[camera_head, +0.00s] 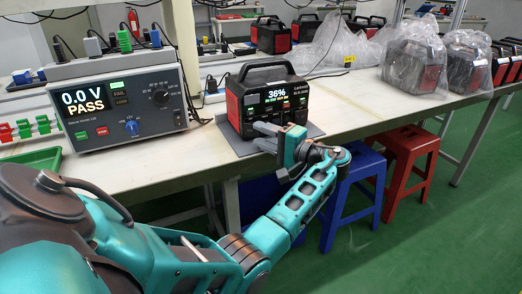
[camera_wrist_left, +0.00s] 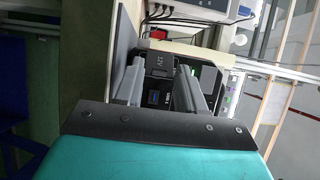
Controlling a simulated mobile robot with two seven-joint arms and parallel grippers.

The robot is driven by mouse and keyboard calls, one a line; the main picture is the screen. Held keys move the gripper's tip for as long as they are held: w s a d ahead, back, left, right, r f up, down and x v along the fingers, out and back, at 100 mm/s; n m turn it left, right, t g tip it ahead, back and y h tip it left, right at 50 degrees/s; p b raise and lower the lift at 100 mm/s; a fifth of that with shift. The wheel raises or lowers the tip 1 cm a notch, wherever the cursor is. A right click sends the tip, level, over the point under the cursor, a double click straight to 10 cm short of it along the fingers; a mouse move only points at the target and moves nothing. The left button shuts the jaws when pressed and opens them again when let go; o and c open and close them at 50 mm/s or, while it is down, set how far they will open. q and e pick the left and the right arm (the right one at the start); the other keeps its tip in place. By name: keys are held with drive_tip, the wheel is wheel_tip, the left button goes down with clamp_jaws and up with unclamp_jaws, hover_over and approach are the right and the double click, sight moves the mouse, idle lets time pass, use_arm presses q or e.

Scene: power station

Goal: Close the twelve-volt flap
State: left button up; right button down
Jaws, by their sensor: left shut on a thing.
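The power station (camera_head: 268,98) is a black and red box with a handle and a lit display reading 36%. It stands upright on a grey mat on the bench. My left gripper (camera_head: 268,136) is at the lower front of it. In the left wrist view, the dark twelve-volt flap (camera_wrist_left: 160,63), marked 12V, lies between the tips of my left gripper (camera_wrist_left: 161,75), which is shut on it. A blue port shows below the flap, between the fingers. The flap's exact angle cannot be told. My right gripper is in neither view.
A tester (camera_head: 125,100) reading 0.0 V PASS stands left of the power station. A green tray (camera_head: 32,160) and red and green connectors lie at the bench's left. Bagged power stations (camera_head: 415,65) stand to the right. Blue and red stools (camera_head: 408,150) stand by the bench front.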

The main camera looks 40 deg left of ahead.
use_arm(q)
drive_tip(key=shift+w+a+n+g+h+b, duration=0.1)
drive_tip(key=shift+w+n+g+h+b, duration=0.15)
drive_tip(key=shift+n+g+b, duration=0.5)
drive_tip(key=shift+w+a+n+g+h+b, duration=0.15)
drive_tip(key=shift+w+n+g+b, duration=0.25)
drive_tip(key=shift+g, duration=0.55)
drive_tip(key=shift+w+a+n+g+h+b, duration=0.15)
drive_tip(key=shift+n+g+h+b, duration=0.25)
drive_tip(key=shift+g, duration=0.4)
drive_tip(key=shift+w+n+g, duration=0.2)
drive_tip(key=shift+n+g, duration=0.15)
drive_tip(key=shift+g, duration=0.05)
drive_tip(key=o, duration=0.7)
